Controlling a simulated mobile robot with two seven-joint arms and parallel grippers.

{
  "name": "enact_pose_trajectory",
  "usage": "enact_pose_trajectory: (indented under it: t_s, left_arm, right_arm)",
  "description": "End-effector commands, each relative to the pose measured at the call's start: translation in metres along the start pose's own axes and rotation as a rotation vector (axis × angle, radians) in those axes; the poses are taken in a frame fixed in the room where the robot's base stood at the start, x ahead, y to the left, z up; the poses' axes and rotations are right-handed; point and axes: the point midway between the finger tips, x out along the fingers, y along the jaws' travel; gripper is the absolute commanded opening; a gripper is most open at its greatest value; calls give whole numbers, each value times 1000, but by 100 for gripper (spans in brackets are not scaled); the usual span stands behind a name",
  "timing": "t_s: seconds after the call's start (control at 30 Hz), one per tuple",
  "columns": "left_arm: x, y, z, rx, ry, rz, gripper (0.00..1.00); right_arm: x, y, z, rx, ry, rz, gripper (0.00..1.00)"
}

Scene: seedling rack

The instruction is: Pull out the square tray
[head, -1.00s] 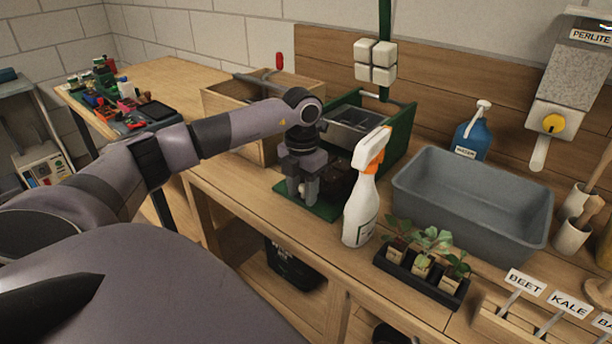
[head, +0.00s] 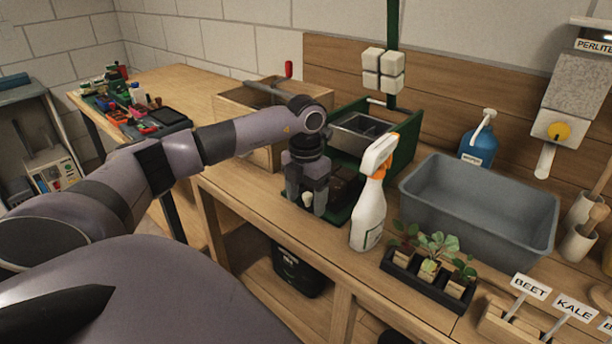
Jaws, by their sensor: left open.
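A green-sided press (head: 408,125) stands on the bench, with a grey metal box (head: 362,132) between its sides. Low at its front is a green-edged tray (head: 342,216) with dark contents, which I take to be the square tray. It is partly hidden by my left gripper and the spray bottle. My left gripper (head: 306,201) points down at the tray's front, open. A small pale knob shows between its fingers, not gripped. I cannot tell whether the fingers touch it. My right gripper is not in view.
A white spray bottle (head: 368,215) stands close right of the gripper. Seedlings in a black holder (head: 428,282) and a grey tub (head: 480,205) are further right. A wooden box (head: 235,110) sits behind my left arm. A black bin (head: 297,270) is below the bench.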

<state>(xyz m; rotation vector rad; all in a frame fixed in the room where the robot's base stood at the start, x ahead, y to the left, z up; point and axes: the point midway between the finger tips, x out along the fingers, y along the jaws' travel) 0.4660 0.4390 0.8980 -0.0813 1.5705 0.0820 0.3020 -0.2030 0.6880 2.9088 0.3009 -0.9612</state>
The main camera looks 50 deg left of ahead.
Motion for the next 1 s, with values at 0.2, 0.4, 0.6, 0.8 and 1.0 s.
enact_pose_trajectory:
  t_s: [0.2,0.4,0.6,0.8,1.0]
  left_arm:
    - [-34,0,1,0,-7,-1,71]
    - [-61,0,1,-1,-6,-1,71]
    - [-69,0,0,0,-3,-2,71]
    - [-69,0,0,0,-3,-1,71]
    - [-69,0,0,0,-2,-1,71]
  right_arm:
    - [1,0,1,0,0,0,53]
    - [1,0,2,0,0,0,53]
    - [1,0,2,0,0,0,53]
    - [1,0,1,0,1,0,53]
    - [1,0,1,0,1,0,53]
